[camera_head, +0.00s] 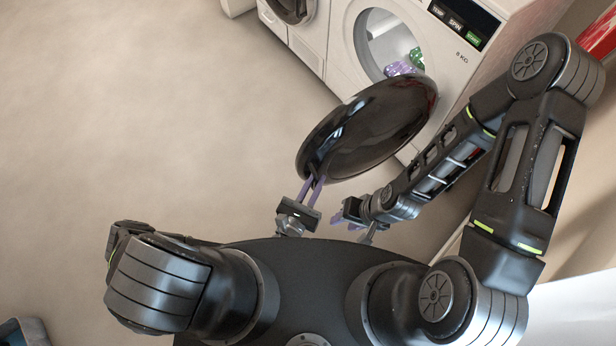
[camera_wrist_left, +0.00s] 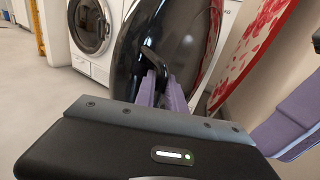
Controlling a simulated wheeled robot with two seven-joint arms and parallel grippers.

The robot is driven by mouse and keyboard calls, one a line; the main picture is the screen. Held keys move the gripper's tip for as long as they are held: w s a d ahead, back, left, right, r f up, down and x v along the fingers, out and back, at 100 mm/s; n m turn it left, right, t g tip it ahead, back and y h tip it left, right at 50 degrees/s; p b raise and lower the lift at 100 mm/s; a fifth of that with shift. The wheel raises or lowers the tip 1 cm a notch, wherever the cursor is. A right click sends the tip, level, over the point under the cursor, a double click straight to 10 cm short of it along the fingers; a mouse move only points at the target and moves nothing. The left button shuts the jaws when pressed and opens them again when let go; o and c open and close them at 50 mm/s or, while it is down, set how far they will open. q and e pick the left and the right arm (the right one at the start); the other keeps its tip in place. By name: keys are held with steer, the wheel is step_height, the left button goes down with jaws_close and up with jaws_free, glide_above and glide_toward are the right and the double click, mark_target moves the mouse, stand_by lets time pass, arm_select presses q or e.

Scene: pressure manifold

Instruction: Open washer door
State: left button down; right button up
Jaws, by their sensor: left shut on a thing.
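The washer (camera_head: 425,40) stands at the upper right in the head view. Its dark round door (camera_head: 375,125) is swung out wide from the drum opening (camera_head: 375,45), towards me. My left gripper (camera_head: 314,186) is shut on the door's handle at the door's near edge. The left wrist view shows its purple fingers (camera_wrist_left: 163,92) around the black handle (camera_wrist_left: 152,58). My right gripper (camera_head: 347,222) is just right of the left one, below the door and apart from it. Its finger gap is not clear.
Purple and green laundry (camera_head: 403,66) lies in the drum. A second front-loading machine (camera_head: 298,25) stands left of the washer. A red-patterned board (camera_wrist_left: 262,45) is at the right in the wrist view.

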arm_select(q)
steer(key=shift+d+r, duration=0.25)
steer(key=shift+d, duration=0.15)
steer(key=c, duration=1.9)
jaws_free()
steer(key=shift+o, duration=0.9)
steer(key=shift+w+d+h, duration=0.1)
steer(key=shift+d+h, duration=0.1)
steer(key=shift+h, duration=0.2)
steer(key=s+a, duration=0.4)
steer(key=s, duration=0.1)
steer(key=shift+s+a+f, duration=0.25)
steer(key=shift+s+a, duration=0.15)
